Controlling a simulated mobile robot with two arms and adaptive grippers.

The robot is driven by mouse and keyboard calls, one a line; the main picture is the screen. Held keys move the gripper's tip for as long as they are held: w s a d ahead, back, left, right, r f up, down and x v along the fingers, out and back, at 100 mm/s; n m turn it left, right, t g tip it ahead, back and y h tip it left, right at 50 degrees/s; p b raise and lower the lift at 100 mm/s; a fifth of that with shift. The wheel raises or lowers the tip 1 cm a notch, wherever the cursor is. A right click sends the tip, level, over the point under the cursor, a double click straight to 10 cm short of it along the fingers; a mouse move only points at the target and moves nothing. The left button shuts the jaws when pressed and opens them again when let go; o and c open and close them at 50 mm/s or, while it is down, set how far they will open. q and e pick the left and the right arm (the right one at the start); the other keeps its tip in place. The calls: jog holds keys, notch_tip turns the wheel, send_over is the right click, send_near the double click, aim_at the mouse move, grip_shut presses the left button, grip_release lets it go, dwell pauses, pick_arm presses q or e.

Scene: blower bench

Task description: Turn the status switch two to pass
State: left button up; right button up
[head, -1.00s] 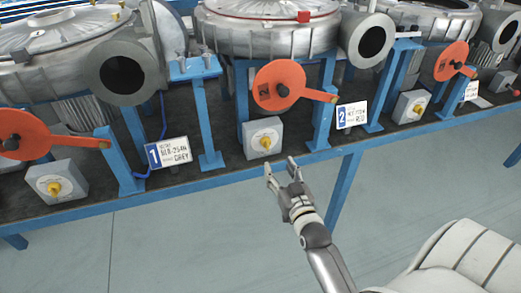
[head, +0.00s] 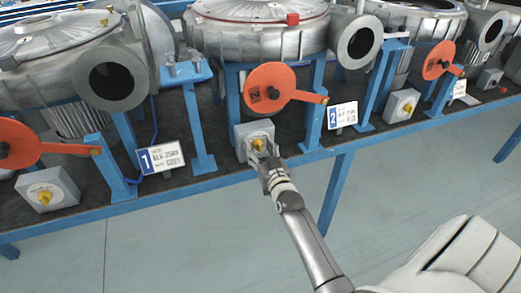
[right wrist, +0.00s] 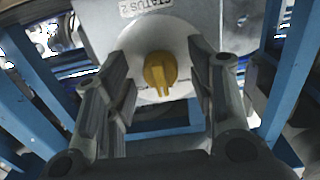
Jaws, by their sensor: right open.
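The status switch two is a grey box (head: 247,133) with a yellow knob (head: 259,144) on its front, below the middle blower. In the right wrist view the box carries a "STATUS 2" label (right wrist: 145,7), and the yellow knob (right wrist: 160,73) sits on a pale round dial (right wrist: 150,45). My right gripper (head: 262,158) is at the front of this switch. In the right wrist view its fingers (right wrist: 160,85) are open, one on each side of the knob, with gaps between them and the knob. Any pass marking is not readable. My left gripper is not in view.
A number 2 sign (head: 342,115) and an orange disc with a lever (head: 270,90) are near the switch. A blue post (head: 200,130) stands to its left. Similar switches (head: 45,190) (head: 401,105) sit left and right. Floor in front is clear.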

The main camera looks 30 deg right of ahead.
jog(key=c, duration=1)
jog(key=shift+c, duration=0.2)
jog(key=shift+m, duration=0.3)
jog(key=shift+m+p, duration=0.5)
jog(key=shift+m, duration=0.2)
jog(key=shift+m+p, duration=0.35)
jog(key=shift+m, duration=0.85)
jog(key=shift+m+p, duration=0.35)
jog(key=shift+m, duration=1.85)
jog(key=shift+a, duration=0.1)
